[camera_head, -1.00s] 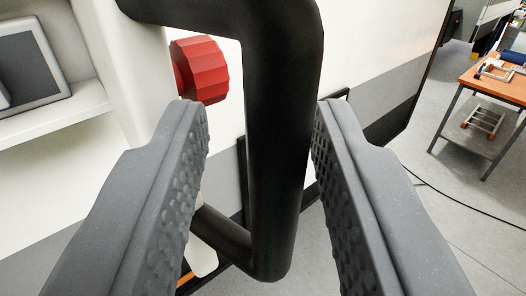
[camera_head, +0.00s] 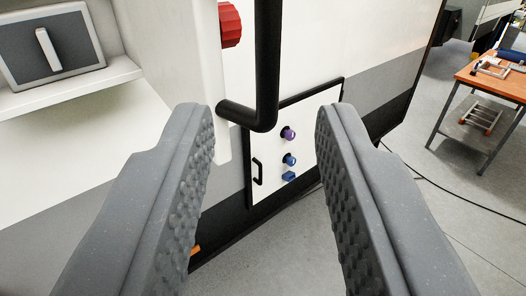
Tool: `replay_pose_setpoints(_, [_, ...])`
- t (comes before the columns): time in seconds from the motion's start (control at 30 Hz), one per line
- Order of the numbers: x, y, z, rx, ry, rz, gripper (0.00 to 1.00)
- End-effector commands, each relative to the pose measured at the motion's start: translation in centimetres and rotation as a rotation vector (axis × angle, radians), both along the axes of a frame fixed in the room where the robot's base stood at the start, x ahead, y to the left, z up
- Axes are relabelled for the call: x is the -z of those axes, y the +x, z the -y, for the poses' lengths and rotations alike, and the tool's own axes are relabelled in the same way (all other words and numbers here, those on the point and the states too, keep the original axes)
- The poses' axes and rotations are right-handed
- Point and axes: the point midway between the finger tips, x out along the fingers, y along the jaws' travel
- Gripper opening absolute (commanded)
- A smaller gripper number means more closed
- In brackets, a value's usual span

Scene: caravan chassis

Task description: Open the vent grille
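A dark grey rectangular panel with a lighter frame and a slanted white handle (camera_head: 48,49) shows at the upper left. It looks like the vent grille (camera_head: 75,42), but no slats can be made out. It appears shut, above a white ledge. My gripper (camera_head: 264,115) is open and empty, its two ribbed grey fingers spread wide. The fingers are to the right of the panel, nearer to me and lower in the picture, and apart from it.
A black bar handle (camera_head: 267,70) stands just beyond my fingertips, with a red knob (camera_head: 230,25) beside it. A white hatch (camera_head: 312,112) behind carries purple and blue knobs and a small black handle. An orange-topped table (camera_head: 490,82) stands at right; a cable crosses the floor.

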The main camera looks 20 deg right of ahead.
Motion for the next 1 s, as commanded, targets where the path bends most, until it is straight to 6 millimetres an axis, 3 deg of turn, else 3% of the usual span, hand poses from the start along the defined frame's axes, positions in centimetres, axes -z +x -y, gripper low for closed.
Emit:
replay_pose_setpoints(0.2, [0.1, -2.4, -0.8, -0.002, -0.001, 0.002, 0.31])
replay_pose_setpoints(0.57, [0.0, -2.9, -1.0, -0.004, 0.000, 0.000, 0.31])
replay_pose_setpoints(0.7, [-0.1, -3.0, -1.0, -0.001, -0.016, -0.002, 0.00])
replay_pose_setpoints(0.87, [-1.0, -4.2, -1.3, 0.023, -0.166, -0.030, 0.00])
replay_pose_setpoints(1.0, [-2.2, -5.4, -2.1, 0.045, -0.416, -0.088, 0.00])
